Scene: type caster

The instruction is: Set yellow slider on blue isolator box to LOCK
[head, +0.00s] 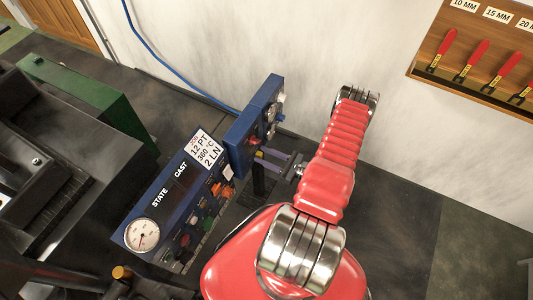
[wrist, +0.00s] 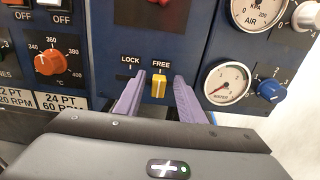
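The blue isolator box (head: 243,128) stands on edge near the wall in the head view, and its front panel (wrist: 112,30) fills the middle of the wrist view. The yellow slider (wrist: 159,87) sits under the FREE label at the right of its slot. The LOCK label (wrist: 130,60) is to its left. My gripper (wrist: 158,92) is open, with one purple finger left of the slider and the other right of it. A gap shows on both sides of the slider. In the head view my gripper (head: 270,158) reaches the box front from the right.
The control panel with STATE and CAST (head: 170,195) has several knobs and a gauge. In the wrist view an orange temperature knob (wrist: 50,62) is at left; a water gauge (wrist: 227,82) and blue knob (wrist: 270,91) are at right. Red-handled tools (head: 472,60) hang on the wall.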

